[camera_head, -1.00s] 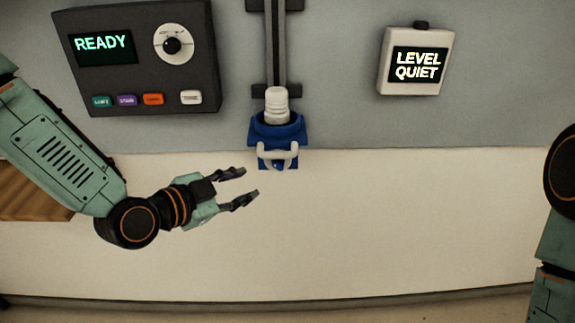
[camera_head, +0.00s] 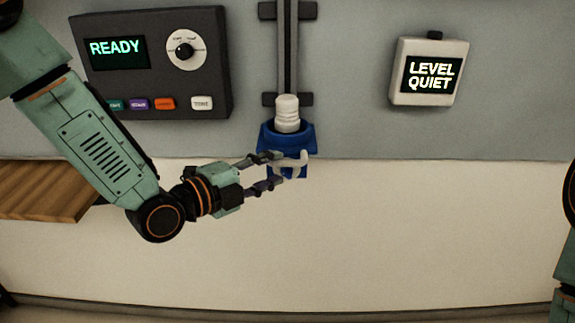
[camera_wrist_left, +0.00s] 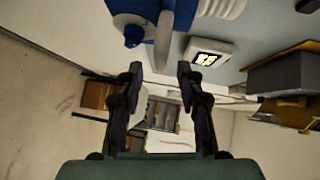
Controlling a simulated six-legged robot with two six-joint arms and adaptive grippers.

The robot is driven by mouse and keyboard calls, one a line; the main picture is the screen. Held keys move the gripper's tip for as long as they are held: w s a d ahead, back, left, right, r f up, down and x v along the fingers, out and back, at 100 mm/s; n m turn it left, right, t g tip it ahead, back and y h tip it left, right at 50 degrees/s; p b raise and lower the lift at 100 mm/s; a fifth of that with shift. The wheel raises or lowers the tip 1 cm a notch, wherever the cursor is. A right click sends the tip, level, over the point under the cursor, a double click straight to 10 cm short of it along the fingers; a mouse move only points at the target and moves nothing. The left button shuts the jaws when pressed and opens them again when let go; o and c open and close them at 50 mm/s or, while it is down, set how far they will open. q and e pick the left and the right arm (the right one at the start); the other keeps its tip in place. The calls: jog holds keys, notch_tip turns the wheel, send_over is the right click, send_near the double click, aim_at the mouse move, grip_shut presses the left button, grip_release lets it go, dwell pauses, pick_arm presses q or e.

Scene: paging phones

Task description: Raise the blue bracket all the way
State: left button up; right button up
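The blue bracket (camera_head: 304,139) is at the lower part of a dark vertical rail (camera_head: 288,50), with a white ribbed piece (camera_head: 287,113) in it and a white handle (camera_head: 299,161) on its front. My left gripper (camera_head: 276,170) is open, its fingertips at the handle's left side. In the left wrist view the fingers (camera_wrist_left: 160,70) are apart, and the handle (camera_wrist_left: 164,42) and bracket (camera_wrist_left: 146,8) are just beyond the tips. I cannot tell whether they touch. My right gripper is out of view; only part of that arm shows at the right edge.
A dark panel (camera_head: 215,75) reading READY, with a dial and several buttons, is left of the rail. A white box (camera_head: 400,88) reading LEVEL QUIET is to the right. A wooden surface (camera_head: 40,190) is at the far left. The wall below the bracket is clear.

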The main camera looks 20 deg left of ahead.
aim_at(283, 165)
pick_arm(q)
jog(key=shift+x, duration=2.05)
jog(key=shift+w+d+f, duration=0.1)
jog(key=shift+w+d, duration=0.1)
jog(key=shift+w, duration=0.2)
jog(key=shift+s+a, duration=0.1)
jog(key=shift+s, duration=0.1)
jog(key=shift+c, duration=0.2)
jog(key=shift+s, duration=0.1)
jog(key=shift+c, duration=0.8)
grip_shut()
